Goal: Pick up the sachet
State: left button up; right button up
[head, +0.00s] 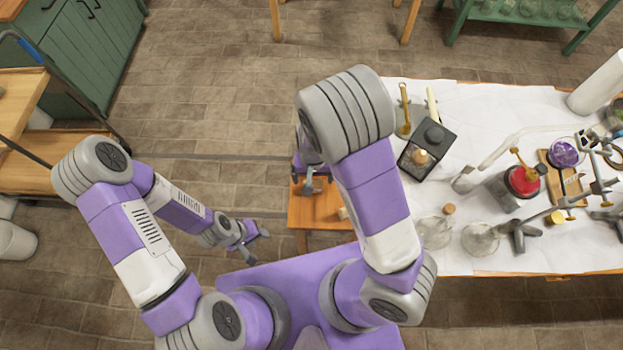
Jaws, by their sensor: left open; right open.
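A small pale beige item (343,213) lies on the small orange-brown wooden table (318,216), partly hidden by my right arm; it may be the sachet, but it is too small to tell. My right gripper (313,187) is open over that table, to the left of the pale item, and partly hidden behind my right arm. My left gripper (254,240) is open and empty, left of the small table and over the floor.
A long table with a white cloth (455,255) stands at the right. It holds glass flasks (481,239), a black scale-like box (427,147), a red-filled vessel (522,181) and metal stands. A green cabinet (85,45) and wooden shelves (60,160) stand at the left. Open tiled floor lies between.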

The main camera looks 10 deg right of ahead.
jog(key=shift+s+f, duration=0.3)
jog(key=shift+f, duration=0.15)
notch_tip(320, 180, down, 5)
jog(key=shift+r+b, duration=0.1)
jog(key=shift+b, duration=0.9)
jog(key=c, duration=1)
jog(key=shift+c, duration=0.2)
